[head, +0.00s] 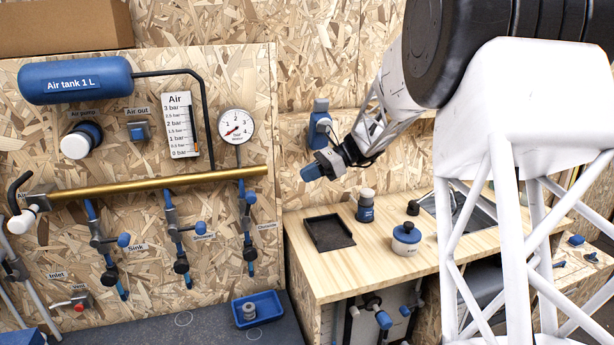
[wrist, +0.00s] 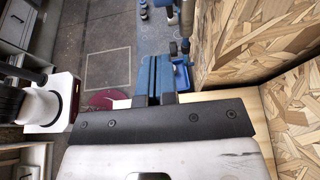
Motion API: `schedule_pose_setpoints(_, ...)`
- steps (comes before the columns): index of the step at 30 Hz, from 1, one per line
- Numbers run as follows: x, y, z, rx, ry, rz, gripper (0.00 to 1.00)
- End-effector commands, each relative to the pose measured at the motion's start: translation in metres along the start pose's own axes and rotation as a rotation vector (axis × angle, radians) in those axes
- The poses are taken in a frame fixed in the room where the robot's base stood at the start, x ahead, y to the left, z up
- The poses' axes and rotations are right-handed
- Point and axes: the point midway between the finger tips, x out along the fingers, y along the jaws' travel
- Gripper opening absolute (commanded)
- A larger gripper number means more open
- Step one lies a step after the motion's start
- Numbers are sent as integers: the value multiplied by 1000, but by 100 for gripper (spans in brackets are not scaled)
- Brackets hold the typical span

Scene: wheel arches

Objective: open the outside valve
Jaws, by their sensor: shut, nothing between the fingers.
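Three blue valves hang from a brass pipe (head: 160,186) on the left wall panel, each with a blue knob on a side lever. The left valve (head: 97,232) has a label reading "Sink". The middle valve (head: 177,232) and the right valve (head: 247,225) have labels too small to read surely, so I cannot tell which is the outside valve. My gripper (head: 312,172) is to the right of the right valve, above the wooden worktop, apart from all valves. Its blue fingers show closed together and empty in the wrist view (wrist: 153,82).
A wooden worktop (head: 375,262) carries a black tray (head: 330,232), a blue jar (head: 366,206) and a lidded pot (head: 407,238). A pressure gauge (head: 236,126) is above the right valve. A blue tray (head: 257,308) sits below. Space between my gripper and the valves looks free.

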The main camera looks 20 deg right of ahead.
Motion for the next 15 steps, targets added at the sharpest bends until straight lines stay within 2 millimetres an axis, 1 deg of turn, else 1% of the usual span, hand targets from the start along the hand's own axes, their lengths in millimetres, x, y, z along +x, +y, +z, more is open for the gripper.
schedule_pose_setpoints(8,1,0,-1,-29,-6,1,0)
schedule_pose_setpoints(11,2,0,-3,-78,-17,2,0)
schedule_pose_setpoints(15,4,0,-6,-197,-42,3,0)
